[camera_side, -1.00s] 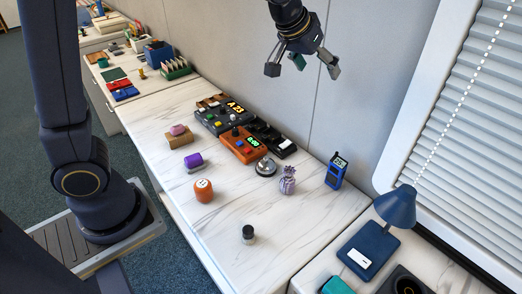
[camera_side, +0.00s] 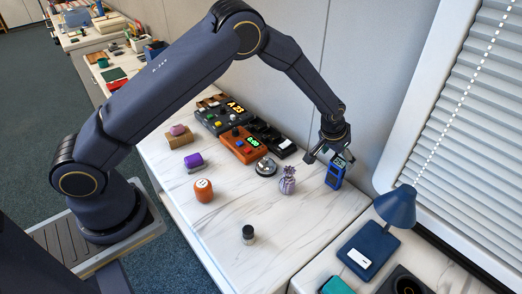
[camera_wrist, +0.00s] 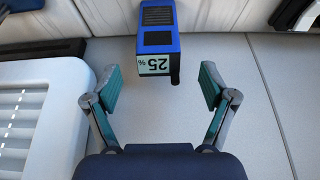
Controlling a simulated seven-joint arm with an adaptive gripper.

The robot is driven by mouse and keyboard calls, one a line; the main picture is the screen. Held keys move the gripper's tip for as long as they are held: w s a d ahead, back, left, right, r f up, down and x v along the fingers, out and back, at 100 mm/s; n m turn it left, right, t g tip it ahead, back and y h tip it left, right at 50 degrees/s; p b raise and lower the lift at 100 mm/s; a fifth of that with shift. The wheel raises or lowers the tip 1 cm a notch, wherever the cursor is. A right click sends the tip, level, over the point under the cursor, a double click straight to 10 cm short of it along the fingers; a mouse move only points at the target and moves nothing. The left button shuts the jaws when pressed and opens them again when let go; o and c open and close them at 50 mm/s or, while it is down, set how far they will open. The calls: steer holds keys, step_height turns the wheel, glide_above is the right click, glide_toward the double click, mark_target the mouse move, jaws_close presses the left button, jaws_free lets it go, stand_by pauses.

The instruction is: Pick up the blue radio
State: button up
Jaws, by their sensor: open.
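The blue radio (camera_side: 334,176) stands upright on the white marbled counter near the wall, at the right in the side view. It is a small blue box with a dark grille and a pale display reading 25%, seen at the top centre of the wrist view (camera_wrist: 157,40). My gripper (camera_side: 330,160) is at the radio's upper part in the side view. In the wrist view my gripper (camera_wrist: 160,88) is open, its two fingers spread to either side of the radio's line, with the radio beyond the fingertips. Nothing is between the fingers.
A blue lamp (camera_side: 396,207) stands to the right on its base. A purple striped bag (camera_side: 288,180) and a silver bell (camera_side: 265,168) are left of the radio. An orange control box (camera_side: 238,145) lies farther left.

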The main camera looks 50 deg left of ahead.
mark_target(338, 162)
steer(key=x, duration=0.6)
steer(key=shift+s+d, duration=0.1)
steer(key=shift+s, duration=0.05)
steer(key=c, duration=1.4)
steer(key=shift+r, duration=0.2)
